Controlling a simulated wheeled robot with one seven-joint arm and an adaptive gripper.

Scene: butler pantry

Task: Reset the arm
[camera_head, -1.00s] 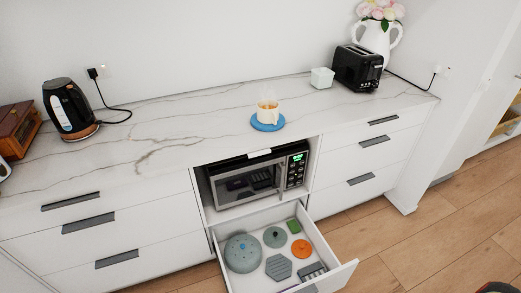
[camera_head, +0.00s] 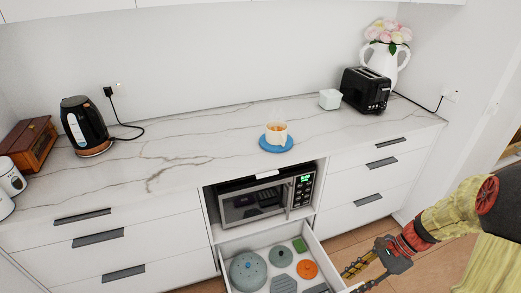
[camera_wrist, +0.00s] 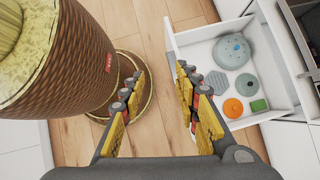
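My gripper (camera_head: 358,276) is at the lower right of the head view, low in front of the counter and just right of the open drawer (camera_head: 325,257). In the wrist view my gripper (camera_wrist: 160,88) has its two yellow-padded fingers spread wide with bare wood floor between them. It is open and empty. In the wrist view the drawer (camera_wrist: 183,52) lies beyond the right finger. My arm (camera_head: 455,212) reaches in from the right edge of the head view.
The drawer holds a blue-grey lid (camera_head: 248,271), a smaller green-grey lid (camera_head: 281,257), an orange disc (camera_head: 307,269) and a green block (camera_head: 299,245). A microwave (camera_head: 250,203) sits above it. A cup (camera_head: 276,133) on a blue coaster (camera_head: 277,148), kettle (camera_head: 83,125) and toaster (camera_head: 366,91) stand on the counter.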

